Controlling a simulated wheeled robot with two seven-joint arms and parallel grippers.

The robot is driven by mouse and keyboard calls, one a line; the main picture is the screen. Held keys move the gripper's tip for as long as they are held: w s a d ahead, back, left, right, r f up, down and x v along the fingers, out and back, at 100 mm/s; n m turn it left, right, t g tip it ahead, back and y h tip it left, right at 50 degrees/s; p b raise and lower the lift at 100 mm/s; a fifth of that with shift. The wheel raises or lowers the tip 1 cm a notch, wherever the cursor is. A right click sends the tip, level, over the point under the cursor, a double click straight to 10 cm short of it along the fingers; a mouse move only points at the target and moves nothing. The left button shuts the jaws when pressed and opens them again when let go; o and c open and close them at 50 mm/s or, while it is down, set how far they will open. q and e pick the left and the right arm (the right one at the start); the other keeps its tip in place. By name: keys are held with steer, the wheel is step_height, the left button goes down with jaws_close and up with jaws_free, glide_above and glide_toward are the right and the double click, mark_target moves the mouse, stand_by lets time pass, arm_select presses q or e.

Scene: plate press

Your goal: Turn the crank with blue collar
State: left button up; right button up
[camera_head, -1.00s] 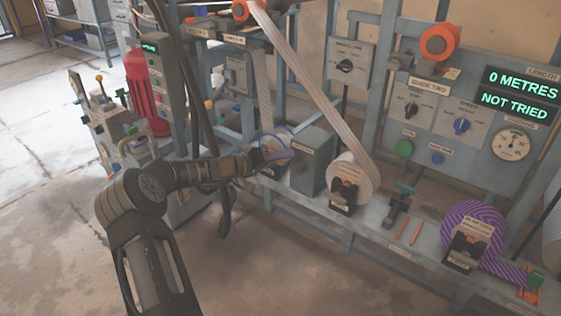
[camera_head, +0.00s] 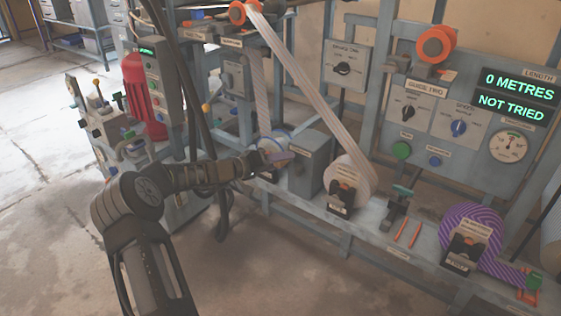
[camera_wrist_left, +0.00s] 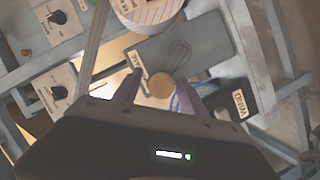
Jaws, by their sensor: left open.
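The crank's round tan knob (camera_wrist_left: 161,86) shows in the left wrist view, between the two fingertips of my left gripper (camera_wrist_left: 157,90). A thin blue ring part (camera_wrist_left: 186,99) shows beside it, partly behind the right finger. In the head view the blue collar (camera_head: 276,138) shows just behind my left gripper (camera_head: 281,157), and the crank's handle is mostly hidden. My left gripper is open around the knob; whether either finger touches it I cannot tell. My right gripper is in neither view.
A grey box (camera_head: 312,160) stands right of my left gripper, with a striped web roll (camera_head: 350,178) beyond it. A dark block labelled WIND (camera_wrist_left: 232,101) is close by in the wrist view. Black cables (camera_head: 200,95) hang near my left arm. The floor at left front is clear.

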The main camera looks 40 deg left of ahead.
arm_select(q)
steer(key=p+v, duration=0.2)
steer(key=v, duration=0.5)
steer(key=shift+s, duration=0.35)
steer(key=shift+a+r, duration=0.1)
steer(key=shift+r, duration=0.05)
stand_by(0.6)
steer(key=s+d+f+g+h, duration=0.1)
steer(key=s+d+f+g, duration=0.15)
steer(key=d+f, duration=0.65)
steer(key=s+d+f+g, duration=0.1)
steer(key=d+f+g, duration=0.3)
steer(key=d+f, duration=0.45)
steer(key=s+d+f+g+h, duration=0.1)
steer(key=s+d+f+g, duration=0.15)
steer(key=d+f, duration=0.6)
steer(key=s+d+f+m+g+y, duration=0.1)
steer(key=s+d+f+m+g, duration=0.1)
steer(key=s+d, duration=0.8)
steer(key=s+d+f+m+g+y, duration=0.1)
steer(key=s+d+f+m+g, duration=0.1)
steer(key=s+d, duration=0.8)
step_height(320, 180, down, 2)
steer(key=shift+s+f+m+y, duration=0.1)
steer(key=shift+s+m+y, duration=0.3)
steer(key=shift+m, duration=0.3)
